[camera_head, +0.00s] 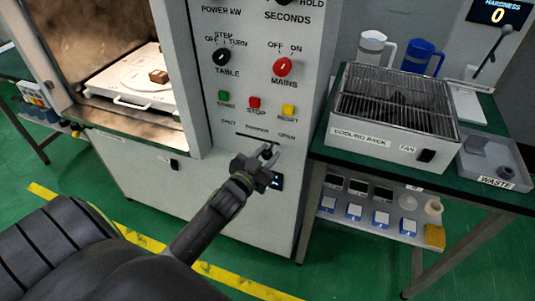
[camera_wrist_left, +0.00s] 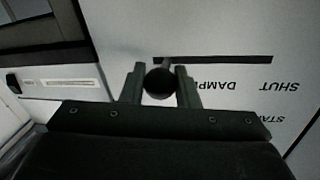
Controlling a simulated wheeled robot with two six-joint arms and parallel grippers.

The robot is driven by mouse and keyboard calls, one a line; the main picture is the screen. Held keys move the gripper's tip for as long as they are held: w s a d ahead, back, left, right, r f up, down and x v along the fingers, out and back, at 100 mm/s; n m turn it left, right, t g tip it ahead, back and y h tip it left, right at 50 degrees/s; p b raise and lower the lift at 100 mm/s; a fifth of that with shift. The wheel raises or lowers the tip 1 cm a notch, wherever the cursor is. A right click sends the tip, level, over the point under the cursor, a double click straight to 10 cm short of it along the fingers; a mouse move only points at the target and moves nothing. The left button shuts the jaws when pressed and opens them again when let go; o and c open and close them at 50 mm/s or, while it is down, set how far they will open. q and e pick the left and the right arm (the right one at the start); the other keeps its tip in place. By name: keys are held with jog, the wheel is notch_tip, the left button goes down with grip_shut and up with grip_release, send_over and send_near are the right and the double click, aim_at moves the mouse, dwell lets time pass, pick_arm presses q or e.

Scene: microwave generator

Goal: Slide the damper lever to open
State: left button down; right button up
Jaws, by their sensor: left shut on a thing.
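The damper slot (camera_head: 250,136) is a dark line on the white front panel, with SHUT at its left end and OPEN at its right in the head view. My left gripper (camera_head: 268,152) is at the right part of this slot. In the left wrist view, the gripper (camera_wrist_left: 160,84) is shut on the round dark knob of the damper lever (camera_wrist_left: 159,83), with a finger on each side. The wrist picture is turned over. There the slot (camera_wrist_left: 225,60) runs from the lever toward SHUT, and the lever is at the slot's far end from SHUT. My right gripper is not in view.
Above the slot are green, red and yellow buttons (camera_head: 254,103) and the red mains knob (camera_head: 282,67). The open chamber with a white tray (camera_head: 130,101) is at left. A green bench (camera_head: 330,142) with a cooling rack (camera_head: 385,143) stands at right.

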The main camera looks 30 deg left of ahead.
pick_arm(q)
jog(key=c, duration=1.4)
grip_release()
jog(key=shift+d, duration=0.15)
jog(key=shift+o, duration=1.3)
jog(key=shift+d, duration=0.15)
jog(key=shift+s, duration=0.15)
jog(key=s+b, duration=0.4)
jog(key=s, duration=1.3)
jog(key=shift+d, duration=0.25)
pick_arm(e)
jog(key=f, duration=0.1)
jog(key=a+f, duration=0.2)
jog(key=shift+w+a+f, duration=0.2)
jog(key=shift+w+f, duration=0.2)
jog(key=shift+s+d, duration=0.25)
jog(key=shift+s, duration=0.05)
